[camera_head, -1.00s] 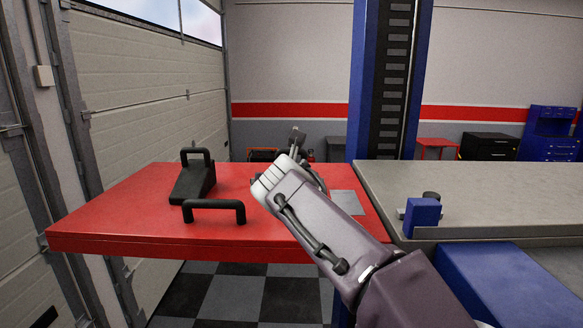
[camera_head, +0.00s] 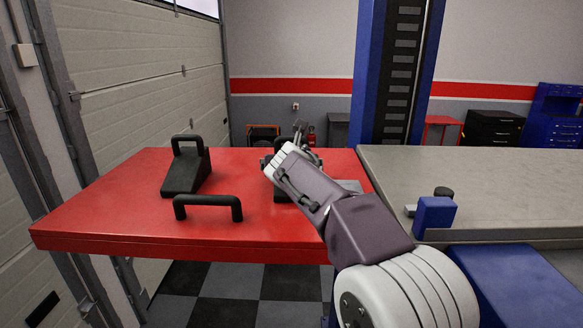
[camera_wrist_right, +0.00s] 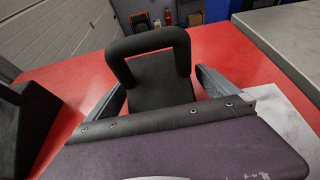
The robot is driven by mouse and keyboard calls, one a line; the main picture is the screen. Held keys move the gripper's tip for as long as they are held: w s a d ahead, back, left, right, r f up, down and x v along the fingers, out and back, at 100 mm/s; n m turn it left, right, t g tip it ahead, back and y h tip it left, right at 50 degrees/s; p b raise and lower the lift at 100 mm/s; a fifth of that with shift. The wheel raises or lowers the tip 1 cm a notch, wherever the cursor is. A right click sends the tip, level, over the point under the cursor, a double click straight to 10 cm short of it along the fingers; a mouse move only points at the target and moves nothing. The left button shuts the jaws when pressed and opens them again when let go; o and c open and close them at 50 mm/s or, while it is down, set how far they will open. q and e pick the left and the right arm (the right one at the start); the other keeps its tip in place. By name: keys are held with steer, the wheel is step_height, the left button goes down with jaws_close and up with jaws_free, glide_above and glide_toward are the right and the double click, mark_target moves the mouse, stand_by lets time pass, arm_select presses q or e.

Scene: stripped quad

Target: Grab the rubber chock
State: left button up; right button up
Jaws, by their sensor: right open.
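A black rubber chock (camera_head: 186,174), a wedge with a loop handle on top, sits on the left of the red tabletop (camera_head: 110,215). A second black chock (camera_head: 282,194) is mostly hidden behind my right gripper in the head view. In the right wrist view this second chock (camera_wrist_right: 160,82) shows its loop handle upright, between the spread fingers of my right gripper (camera_wrist_right: 160,92). I cannot tell whether the fingers touch it. My right gripper (camera_head: 291,150) is open over the right part of the red table. My left gripper is out of view.
A black bar handle (camera_head: 208,203) stands near the red table's front edge. A pale plate (camera_head: 350,186) lies right of my gripper. A grey bench (camera_head: 500,190) with a blue block (camera_head: 434,218) adjoins on the right. A blue post (camera_head: 365,80) rises behind.

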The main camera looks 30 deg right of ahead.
steer(key=shift+w+d+f, duration=0.15)
steer(key=shift+w+d, duration=0.1)
steer(key=shift+w, duration=0.2)
jaws_close()
step_height(320, 180, up, 18)
steer(key=p, duration=0.6)
steer(key=shift+p, duration=0.4)
